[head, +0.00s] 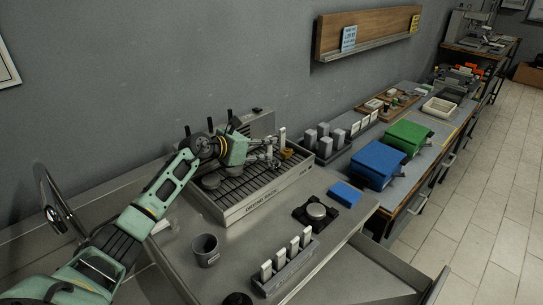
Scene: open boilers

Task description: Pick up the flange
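My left arm reaches in from the left, and its gripper (272,150) is over the back right part of the drying rack (248,207). The fingers are small and partly mixed with the things behind them, so I cannot tell whether they are open or shut. A small brass-coloured piece (287,154) is close beside the fingertips; I cannot tell whether they touch it. Round grey metal pieces (211,181) lie on the rack's left part, partly behind the arm. I cannot tell for sure which piece is the flange. My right gripper is not in view.
On the steel counter stand a grey cup (206,250), a holder with several white-topped blocks (286,268), a round metal piece on a black base (317,212) and a blue block (345,194). Blue (376,164) and green boxes (409,138) stand right. A wall (150,80) is behind.

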